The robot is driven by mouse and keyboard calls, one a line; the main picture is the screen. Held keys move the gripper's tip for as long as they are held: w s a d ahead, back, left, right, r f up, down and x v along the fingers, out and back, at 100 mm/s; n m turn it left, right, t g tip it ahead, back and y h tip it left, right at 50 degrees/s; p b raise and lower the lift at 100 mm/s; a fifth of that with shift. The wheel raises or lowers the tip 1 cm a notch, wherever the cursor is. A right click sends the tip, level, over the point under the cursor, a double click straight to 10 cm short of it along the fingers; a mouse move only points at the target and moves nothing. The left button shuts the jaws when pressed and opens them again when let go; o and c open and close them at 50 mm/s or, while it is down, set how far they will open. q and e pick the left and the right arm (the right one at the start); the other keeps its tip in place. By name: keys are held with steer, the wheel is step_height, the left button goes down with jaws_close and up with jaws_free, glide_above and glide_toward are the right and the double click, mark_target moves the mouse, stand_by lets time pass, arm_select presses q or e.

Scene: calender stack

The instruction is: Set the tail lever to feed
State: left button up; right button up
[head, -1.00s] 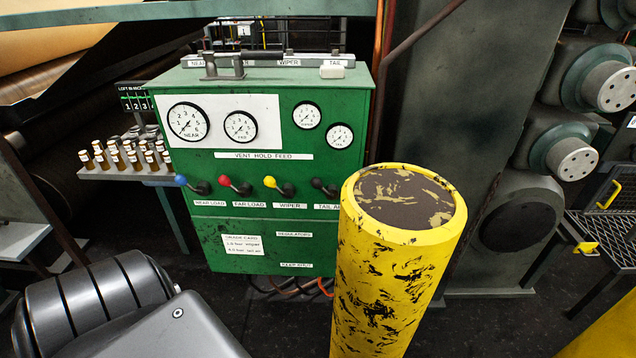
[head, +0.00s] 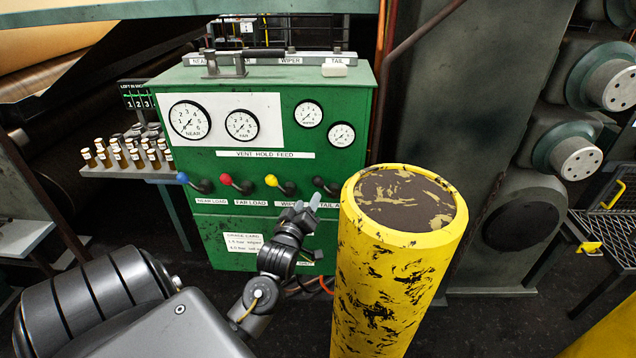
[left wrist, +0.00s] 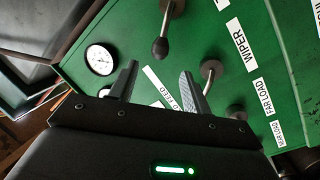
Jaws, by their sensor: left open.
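The tail lever (head: 319,182) has a black knob and is the rightmost of the row on the green panel (head: 215,230). Its knob sits left of its pivot, like the others. The strip VENT HOLD FEED (head: 265,155) runs above the row. My left gripper (head: 303,208) is open, just below and left of the tail lever, in front of the panel. In the left wrist view, the dark-knobbed tail lever (left wrist: 160,46) shows beyond the open fingers (left wrist: 159,70), apart from them. The wiper lever (left wrist: 210,70) is beside the right finger, its knob hidden.
A yellow post (head: 385,270) stands close in front, right of the levers, hiding part of the tail label. Red (head: 226,180) and blue (head: 182,178) levers are farther left. A rack of small bottles (head: 130,155) is left of the panel.

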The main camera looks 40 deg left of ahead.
mark_target(317, 185)
arm_select(q)
steer(key=p+x, duration=0.2)
steer(key=x, duration=0.7)
steer(key=shift+w, duration=0.15)
steer(key=shift+w+a, duration=0.35)
steer(key=shift+w, duration=0.3)
jaws_close()
